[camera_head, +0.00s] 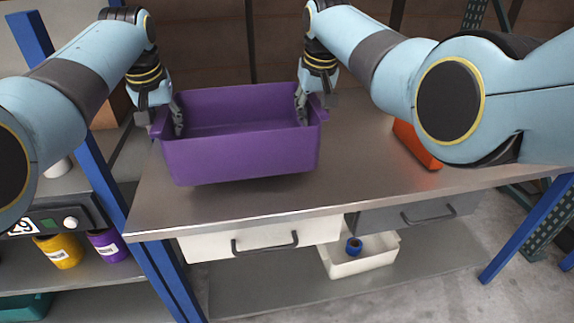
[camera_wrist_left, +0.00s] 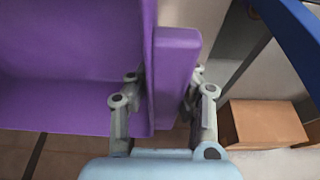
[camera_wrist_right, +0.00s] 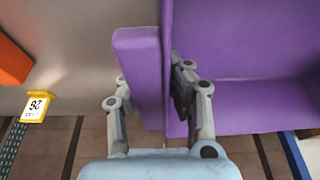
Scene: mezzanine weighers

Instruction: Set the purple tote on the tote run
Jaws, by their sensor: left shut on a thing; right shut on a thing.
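The purple tote (camera_head: 240,160) is an open, empty bin held level between my two grippers over the left part of a grey metal bench top (camera_head: 350,165). I cannot tell whether its base touches the bench. My left gripper (camera_head: 165,118) is shut on the tote's left end lip; in the left wrist view (camera_wrist_left: 165,85) its fingers stand on both sides of that lip. My right gripper (camera_head: 312,100) is shut on the right end lip, also seen in the right wrist view (camera_wrist_right: 150,82). No part is clearly marked as the tote run.
An orange object (camera_head: 415,145) lies on the bench at the right, partly behind my right arm. Below are a white drawer (camera_head: 205,246) and a white bin (camera_head: 360,266) with a blue spool. Left shelves hold yellow (camera_head: 60,252) and purple (camera_head: 108,246) containers. Blue posts flank the bench.

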